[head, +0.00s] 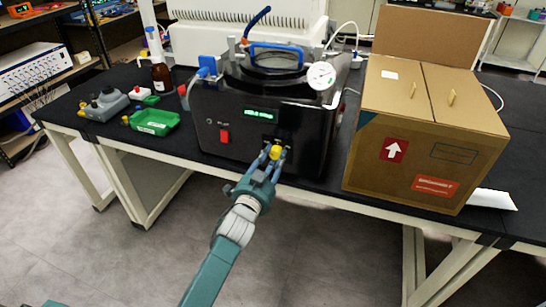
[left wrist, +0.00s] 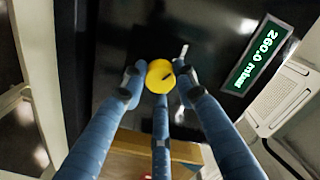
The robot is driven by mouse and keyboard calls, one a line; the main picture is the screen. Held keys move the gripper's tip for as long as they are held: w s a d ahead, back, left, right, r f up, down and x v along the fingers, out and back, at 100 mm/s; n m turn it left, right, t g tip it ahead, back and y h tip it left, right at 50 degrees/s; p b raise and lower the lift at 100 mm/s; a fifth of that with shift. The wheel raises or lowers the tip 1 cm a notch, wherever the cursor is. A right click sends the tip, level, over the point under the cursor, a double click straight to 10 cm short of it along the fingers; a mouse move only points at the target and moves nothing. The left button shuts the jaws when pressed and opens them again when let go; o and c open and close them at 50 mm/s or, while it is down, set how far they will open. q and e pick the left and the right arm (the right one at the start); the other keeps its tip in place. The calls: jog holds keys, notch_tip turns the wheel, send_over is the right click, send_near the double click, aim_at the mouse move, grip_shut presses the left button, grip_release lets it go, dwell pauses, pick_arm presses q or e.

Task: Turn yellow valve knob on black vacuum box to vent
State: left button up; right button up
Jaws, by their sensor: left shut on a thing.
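The black vacuum box (head: 252,115) stands on the dark bench, with a green lit display and a red switch on its front. The yellow valve knob (head: 275,153) sits low on the box's front, right of the switch. My left gripper (head: 273,153) reaches it from below and is shut on the knob. In the left wrist view the yellow knob (left wrist: 159,76) shows a small dark mark, with the blue fingers (left wrist: 158,85) around it. The display (left wrist: 257,54) there reads about 260.0 mbar. My right gripper is not in view.
A cardboard box (head: 425,135) stands to the right of the vacuum box. A green tray (head: 155,122), a grey control unit (head: 103,103) and a brown bottle (head: 160,76) stand to its left. A pressure gauge (head: 321,76) is on its top right. Floor in front is clear.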

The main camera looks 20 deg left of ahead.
pick_arm(q)
jog(key=shift+d, duration=0.2)
jog(key=o, duration=1.1)
jog(key=shift+d+r, duration=0.1)
jog(key=shift+o, duration=0.2)
jog(key=shift+s+a, duration=0.2)
jog(key=shift+s, duration=0.05)
jog(key=s, duration=1.1)
jog(key=shift+s, duration=0.3)
